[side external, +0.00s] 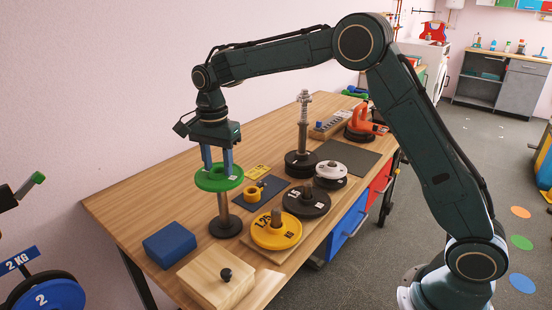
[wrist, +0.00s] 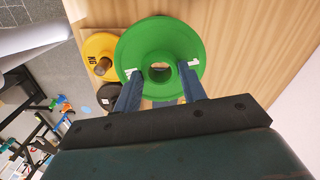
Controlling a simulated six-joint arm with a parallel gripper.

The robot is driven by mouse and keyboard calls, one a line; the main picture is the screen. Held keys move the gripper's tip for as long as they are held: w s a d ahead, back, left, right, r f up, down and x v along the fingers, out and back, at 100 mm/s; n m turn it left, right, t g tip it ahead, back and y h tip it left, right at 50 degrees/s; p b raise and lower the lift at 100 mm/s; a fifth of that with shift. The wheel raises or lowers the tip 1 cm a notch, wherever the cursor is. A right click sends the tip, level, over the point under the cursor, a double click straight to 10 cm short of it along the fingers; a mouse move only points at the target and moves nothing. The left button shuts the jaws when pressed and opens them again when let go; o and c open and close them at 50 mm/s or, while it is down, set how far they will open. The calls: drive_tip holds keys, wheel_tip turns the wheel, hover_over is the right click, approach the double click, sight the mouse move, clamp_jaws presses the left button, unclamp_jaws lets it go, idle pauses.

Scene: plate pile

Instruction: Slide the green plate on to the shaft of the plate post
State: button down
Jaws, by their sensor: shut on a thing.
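My gripper (side external: 218,168) points down and is shut on the green plate (side external: 205,183). In the wrist view, the green plate (wrist: 160,35) lies face-on, with my fingers (wrist: 160,76) on either side of its raised hub. In the side view the plate looks about level, directly over the plate post, whose metal shaft (side external: 223,204) rises from a round black base (side external: 226,228). The plate hides the shaft's top. I cannot tell whether the shaft's tip is inside the hole or just under it.
A yellow plate (side external: 269,236) and black plates (side external: 305,208) lie to the right on the table. A tall metal post (side external: 304,125) stands behind. A blue block (side external: 170,244) and a wooden block with a black knob (side external: 210,283) sit at the front left.

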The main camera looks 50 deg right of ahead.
sight(223, 206)
drive_tip(key=shift+f, duration=6.5)
idle(1.5)
